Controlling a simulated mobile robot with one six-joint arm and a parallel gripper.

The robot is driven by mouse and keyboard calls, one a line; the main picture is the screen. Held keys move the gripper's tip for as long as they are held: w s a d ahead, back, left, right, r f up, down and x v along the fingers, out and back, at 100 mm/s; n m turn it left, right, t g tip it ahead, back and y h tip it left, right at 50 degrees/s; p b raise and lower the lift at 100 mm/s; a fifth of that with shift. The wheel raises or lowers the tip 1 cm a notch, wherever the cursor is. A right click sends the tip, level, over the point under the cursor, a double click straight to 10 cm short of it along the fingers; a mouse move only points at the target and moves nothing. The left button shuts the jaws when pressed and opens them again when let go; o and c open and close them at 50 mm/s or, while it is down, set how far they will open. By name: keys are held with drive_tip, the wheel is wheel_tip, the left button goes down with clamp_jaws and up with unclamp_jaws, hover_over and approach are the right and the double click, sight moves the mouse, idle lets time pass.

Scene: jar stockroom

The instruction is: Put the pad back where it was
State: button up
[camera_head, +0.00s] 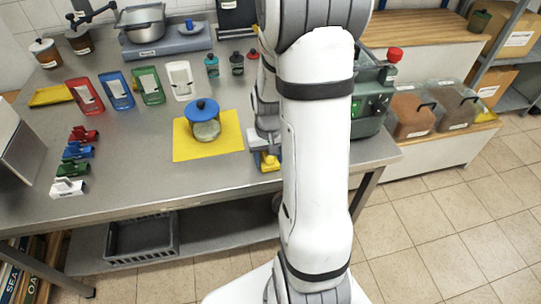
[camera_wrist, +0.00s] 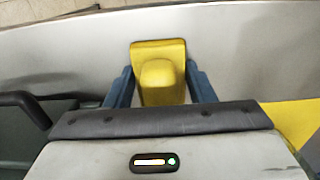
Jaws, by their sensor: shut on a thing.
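A yellow pad with a raised grip (camera_wrist: 160,55) sits between the two blue fingers of my gripper (camera_wrist: 160,88), which is shut on it. In the head view the yellow pad (camera_head: 268,161) shows low by the table's front edge, right of the yellow mat (camera_head: 182,150); my arm partly hides it. I cannot tell whether it touches the table. On the left of the table stands a row of similar pads: red (camera_head: 83,134), blue (camera_head: 78,150), green (camera_head: 71,168) and white (camera_head: 67,187).
A glass jar with a blue lid (camera_head: 205,120) stands on the yellow mat. Behind are red, blue, green and white holders (camera_head: 149,86) and small bottles (camera_head: 237,64). A green machine with a red knob (camera_head: 372,95) stands at right. The table (camera_head: 130,190) is clear at front centre.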

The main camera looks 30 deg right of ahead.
drive_tip(key=shift+f, duration=0.25)
drive_tip(key=o, duration=1)
drive_tip(key=shift+s, duration=0.2)
drive_tip(key=shift+o, duration=0.2)
drive_tip(key=shift+a, duration=0.1)
drive_tip(key=shift+f, duration=0.1)
